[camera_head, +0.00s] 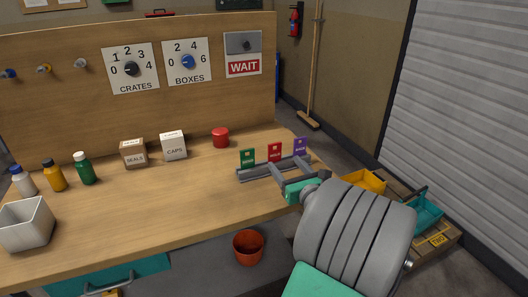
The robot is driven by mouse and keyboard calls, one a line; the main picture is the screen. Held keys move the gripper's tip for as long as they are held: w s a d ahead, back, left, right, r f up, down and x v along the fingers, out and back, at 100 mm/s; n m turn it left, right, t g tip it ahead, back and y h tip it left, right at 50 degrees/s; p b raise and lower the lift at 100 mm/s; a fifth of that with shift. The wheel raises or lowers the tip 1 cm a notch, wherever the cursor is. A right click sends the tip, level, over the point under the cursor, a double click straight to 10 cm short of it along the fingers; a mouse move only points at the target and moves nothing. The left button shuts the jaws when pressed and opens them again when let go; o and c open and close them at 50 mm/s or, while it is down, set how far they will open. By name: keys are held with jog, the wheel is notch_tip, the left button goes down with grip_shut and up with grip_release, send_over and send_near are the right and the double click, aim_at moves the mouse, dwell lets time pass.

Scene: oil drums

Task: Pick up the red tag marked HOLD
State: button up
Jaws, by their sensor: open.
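A red tag (274,152) stands upright in a grey rack (250,174) on the right end of the wooden workbench. A green tag (247,157) stands to its left and a purple tag (300,146) to its right. The writing on the tags is too small to read. My gripper (284,166) is open and reaches in from the front right. Its fingers overlap the rack in the picture, just below and right of the red tag. I cannot tell whether they touch the rack. Nothing shows between the fingers.
A red lidded jar (221,138), a CAPS box (173,146) and a brown box (133,153) stand left of the rack. Bottles and a white bin (26,224) are at far left. A panel (60,110) rises behind. The bench's middle is clear.

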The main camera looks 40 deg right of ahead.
aim_at(275, 154)
jog(key=x, duration=0.4)
jog(key=b+x, duration=0.1)
jog(key=x, duration=0.3)
jog(key=shift+a, duration=0.25)
jog(key=c, duration=1.4)
